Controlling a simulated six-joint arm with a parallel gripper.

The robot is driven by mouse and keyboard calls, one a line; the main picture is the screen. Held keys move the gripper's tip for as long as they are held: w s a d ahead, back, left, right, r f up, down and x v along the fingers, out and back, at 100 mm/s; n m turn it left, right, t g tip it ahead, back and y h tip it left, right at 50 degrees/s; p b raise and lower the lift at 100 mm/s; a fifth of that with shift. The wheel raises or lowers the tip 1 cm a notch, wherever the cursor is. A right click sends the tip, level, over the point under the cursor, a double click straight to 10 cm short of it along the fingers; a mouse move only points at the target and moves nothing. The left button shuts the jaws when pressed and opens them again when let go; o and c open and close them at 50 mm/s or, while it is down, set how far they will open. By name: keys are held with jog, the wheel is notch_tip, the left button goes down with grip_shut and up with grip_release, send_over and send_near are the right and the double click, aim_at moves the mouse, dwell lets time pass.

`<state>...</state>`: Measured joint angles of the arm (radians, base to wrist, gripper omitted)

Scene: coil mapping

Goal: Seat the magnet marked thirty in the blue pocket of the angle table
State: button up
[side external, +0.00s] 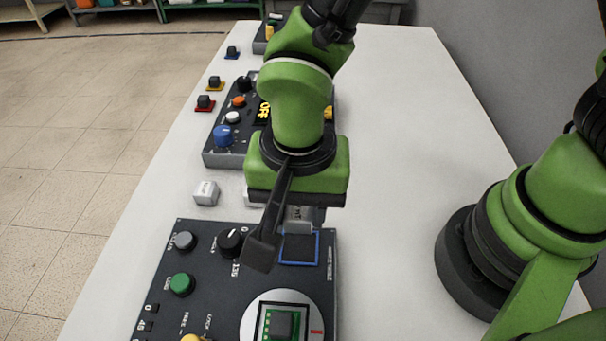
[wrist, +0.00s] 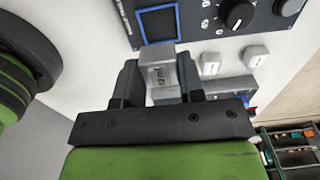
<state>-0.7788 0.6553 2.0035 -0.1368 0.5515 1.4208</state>
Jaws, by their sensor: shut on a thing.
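My gripper (side external: 297,214) is shut on a silver-grey magnet block (wrist: 161,72). The block's face has dark lettering ending in "mT"; the number is too small to read surely. In the wrist view my gripper's fingers (wrist: 158,85) stand on both sides of the block. The blue pocket (side external: 299,261), a dark square with a blue rim, is on the angle table (side external: 205,290). In the side view the block is just behind the pocket, partly hidden by my gripper. In the wrist view the blue pocket (wrist: 157,10) lies just beyond the block and appears empty.
Two pale magnet blocks stand on the bench (side external: 400,120); one shows left of my gripper (side external: 206,192). The angle table carries knobs, a green button (side external: 181,284) and a round dial (side external: 262,326). Another control box (side external: 222,150) stands behind. The bench right of the angle table is clear.

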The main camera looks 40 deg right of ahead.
aim_at(300, 248)
jog(key=shift+f, duration=2.7)
jog(key=shift+f, duration=0.5)
jog(key=o, duration=1.6)
jog(key=shift+c, duration=0.2)
jog(key=shift+r, duration=3.5)
jog(key=shift+r, duration=0.1)
